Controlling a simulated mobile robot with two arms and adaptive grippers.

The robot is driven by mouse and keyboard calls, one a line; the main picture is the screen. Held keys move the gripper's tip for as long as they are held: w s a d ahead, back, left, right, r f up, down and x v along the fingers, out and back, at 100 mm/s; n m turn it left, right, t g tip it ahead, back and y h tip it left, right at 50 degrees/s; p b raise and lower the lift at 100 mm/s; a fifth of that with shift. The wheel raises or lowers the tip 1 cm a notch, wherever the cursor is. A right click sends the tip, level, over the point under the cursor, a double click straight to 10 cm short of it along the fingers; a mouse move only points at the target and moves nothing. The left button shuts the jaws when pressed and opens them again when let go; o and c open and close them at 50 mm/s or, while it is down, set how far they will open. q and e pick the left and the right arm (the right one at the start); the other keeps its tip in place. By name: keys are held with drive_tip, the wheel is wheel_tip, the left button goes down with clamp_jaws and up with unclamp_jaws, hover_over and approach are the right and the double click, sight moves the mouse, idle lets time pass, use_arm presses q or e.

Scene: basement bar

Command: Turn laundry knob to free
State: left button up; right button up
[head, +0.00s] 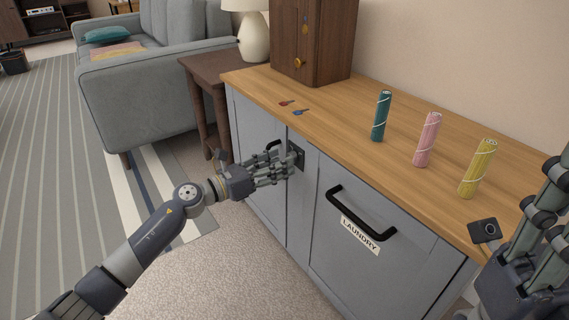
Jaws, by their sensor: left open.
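The cabinet (330,255) has grey doors, and a white LAUNDRY label (360,235) sits under a black bar handle (362,213) on the right-hand door. A dark plate with a knob (299,155) is on the cabinet front, up and left of that handle, just under the worktop. My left gripper (284,168) is open with its fingertips at this plate. The fingers partly cover the knob, so its turn position and any contact cannot be told. My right gripper (525,235) is at the right edge, partly cut off, away from the knob.
On the wooden worktop (340,120) stand a teal roll (381,116), a pink roll (427,139) and a yellow roll (478,168). A red key (286,103) and a blue key (301,112) lie near the front edge. A brown wooden box (312,42) stands behind.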

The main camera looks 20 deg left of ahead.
use_arm(q)
drive_tip(key=shift+x, duration=1.3)
drive_tip(key=c, duration=1.1)
